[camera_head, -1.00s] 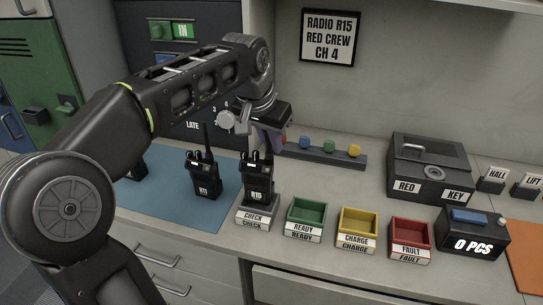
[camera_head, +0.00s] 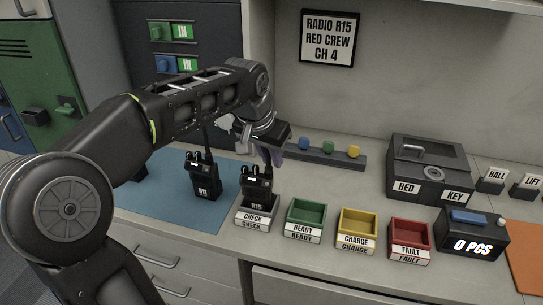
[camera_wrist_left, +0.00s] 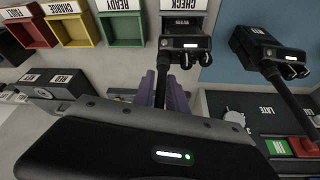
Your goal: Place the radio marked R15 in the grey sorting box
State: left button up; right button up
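The radio marked R15 (camera_head: 257,190) is upright, with its lower end in the small grey box labelled CHECK (camera_head: 244,224). It also shows in the left wrist view (camera_wrist_left: 184,45). My left gripper (camera_head: 273,156) is just above and behind this radio. In the left wrist view its purple fingers (camera_wrist_left: 163,90) stand close on both sides of the radio's dark antenna and appear shut on it. The radio's base is hidden by the box's front. My right gripper is not in view.
Another radio (camera_head: 204,178) stands on the blue mat (camera_head: 150,203), left of R15. Green READY (camera_head: 306,213), yellow CHARGE (camera_head: 357,221) and red FAULT (camera_head: 410,232) boxes stand to the right. A rail with coloured knobs (camera_head: 325,155) lies behind; a RED KEY box (camera_head: 430,165) stands farther right.

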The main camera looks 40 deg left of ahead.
pick_arm(q)
jog(key=shift+o, duration=1.4)
jog(key=v, duration=1.2)
jog(key=shift+b, duration=0.45)
jog(key=shift+r, duration=0.1)
